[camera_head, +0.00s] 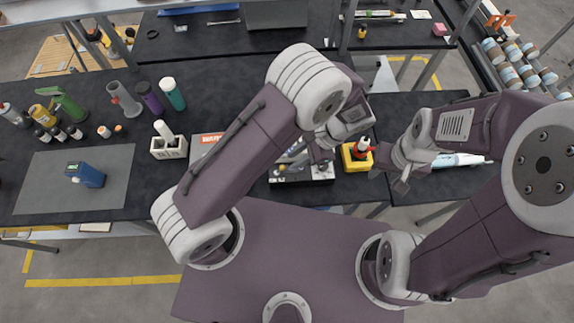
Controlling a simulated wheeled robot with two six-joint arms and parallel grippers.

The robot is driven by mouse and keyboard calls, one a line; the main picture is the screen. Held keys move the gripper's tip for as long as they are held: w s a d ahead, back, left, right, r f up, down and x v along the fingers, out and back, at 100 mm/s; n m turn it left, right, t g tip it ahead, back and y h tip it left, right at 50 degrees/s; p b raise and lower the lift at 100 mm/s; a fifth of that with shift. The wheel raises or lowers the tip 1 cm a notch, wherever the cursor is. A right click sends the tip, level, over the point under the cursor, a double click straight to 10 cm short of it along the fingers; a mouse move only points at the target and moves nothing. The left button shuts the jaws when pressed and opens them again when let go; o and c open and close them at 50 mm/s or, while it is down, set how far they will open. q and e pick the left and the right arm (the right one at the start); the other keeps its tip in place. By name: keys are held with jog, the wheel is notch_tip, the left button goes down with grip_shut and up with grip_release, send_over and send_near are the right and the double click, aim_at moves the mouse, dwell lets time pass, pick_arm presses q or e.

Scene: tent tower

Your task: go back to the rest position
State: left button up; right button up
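My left gripper (322,158) hangs over the front part of the dark table, above a black tray (302,179) holding small items. My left arm hides part of that tray. My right gripper (402,182) is over the table's front right part, just right of a yellow box with a red and black top (357,157). It appears apart from that box. The fingers of both grippers are small and partly hidden by my own wrists, so I cannot tell whether they are open or shut. I see no object clearly held in either.
A dark table (225,85) spans the view. A white block holder (168,146), a blue device (86,174) on a grey mat (110,195) and several bottles stand to the left. A light blue and white item (460,160) lies beyond my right gripper. A rack of rolls (515,65) is at far right.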

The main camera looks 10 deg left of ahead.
pick_arm(q)
jog(key=shift+v, duration=0.95)
